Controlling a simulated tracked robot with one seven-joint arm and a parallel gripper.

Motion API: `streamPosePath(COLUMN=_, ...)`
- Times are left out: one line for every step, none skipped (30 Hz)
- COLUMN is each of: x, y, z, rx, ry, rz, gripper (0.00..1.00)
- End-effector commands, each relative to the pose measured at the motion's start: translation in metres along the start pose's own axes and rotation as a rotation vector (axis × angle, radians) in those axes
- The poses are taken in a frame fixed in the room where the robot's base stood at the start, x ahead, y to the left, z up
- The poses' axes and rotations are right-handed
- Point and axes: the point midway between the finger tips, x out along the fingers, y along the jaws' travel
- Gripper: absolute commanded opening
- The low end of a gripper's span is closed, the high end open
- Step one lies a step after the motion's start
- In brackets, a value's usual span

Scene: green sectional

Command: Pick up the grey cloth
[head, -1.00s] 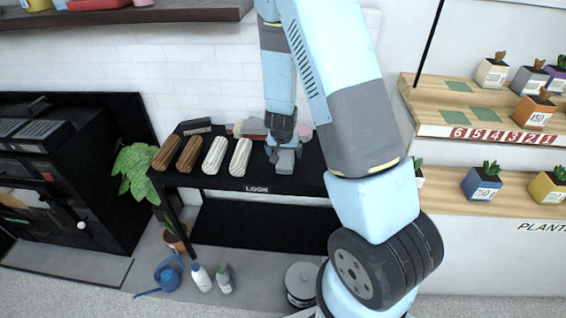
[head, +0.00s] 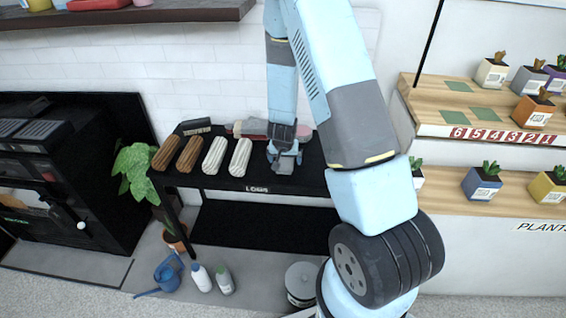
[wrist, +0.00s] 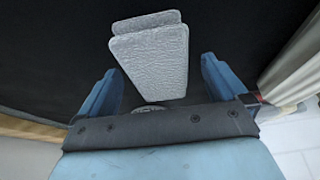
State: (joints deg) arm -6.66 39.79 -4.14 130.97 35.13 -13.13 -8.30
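The grey cloth (wrist: 152,62) is a folded, textured, light grey block on the black table (head: 315,180). In the wrist view it lies ahead of my gripper (wrist: 160,68), between the lines of the two blue fingers. The fingers are apart, with dark gaps between them and the cloth, and they hold nothing. In the head view my gripper (head: 285,160) is low over the right part of the table, and the cloth (head: 285,168) is partly hidden by it.
Two brown rolls (head: 180,153) and two white rolls (head: 228,156) lie left of my gripper. Several small items, including a brush (head: 250,128), lie behind it. A plant shelf (head: 470,130) stands at the right.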

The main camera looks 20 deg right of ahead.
Motion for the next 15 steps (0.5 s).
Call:
streamPosePath(x=-0.0001, y=0.0, z=0.0, rx=0.0, ry=0.0, rz=0.0, gripper=0.95)
streamPosePath(x=-0.0001, y=0.0, z=0.0, rx=0.0, ry=0.0, rz=0.0, gripper=0.92)
streamPosePath(x=-0.0001, y=0.0, z=0.0, rx=0.0, ry=0.0, rz=0.0, gripper=0.88)
streamPosePath(x=-0.0001, y=0.0, z=0.0, rx=0.0, ry=0.0, rz=0.0, gripper=0.86)
streamPosePath(x=-0.0002, y=0.0, z=0.0, rx=0.0, ry=0.0, rz=0.0, gripper=0.83)
streamPosePath(x=-0.0002, y=0.0, z=0.0, rx=0.0, ry=0.0, rz=0.0, gripper=0.79)
streamPosePath(x=-0.0002, y=0.0, z=-0.0001, rx=0.0, ry=0.0, rz=0.0, gripper=0.76)
streamPosePath(x=-0.0002, y=0.0, z=0.0, rx=0.0, ry=0.0, rz=0.0, gripper=0.73)
streamPosePath(x=-0.0002, y=0.0, z=0.0, rx=0.0, ry=0.0, rz=0.0, gripper=0.69)
streamPosePath(x=-0.0002, y=0.0, z=0.0, rx=0.0, ry=0.0, rz=0.0, gripper=0.66)
streamPosePath(x=-0.0002, y=0.0, z=0.0, rx=0.0, ry=0.0, rz=0.0, gripper=0.64)
streamPosePath(x=-0.0002, y=0.0, z=-0.0001, rx=0.0, ry=0.0, rz=0.0, gripper=0.6)
streamPosePath(x=-0.0002, y=0.0, z=-0.0001, rx=0.0, ry=0.0, rz=0.0, gripper=0.57)
streamPosePath(x=-0.0002, y=0.0, z=0.0, rx=0.0, ry=0.0, rz=0.0, gripper=0.54)
streamPosePath(x=-0.0003, y=0.0, z=-0.0001, rx=0.0, ry=0.0, rz=0.0, gripper=0.5)
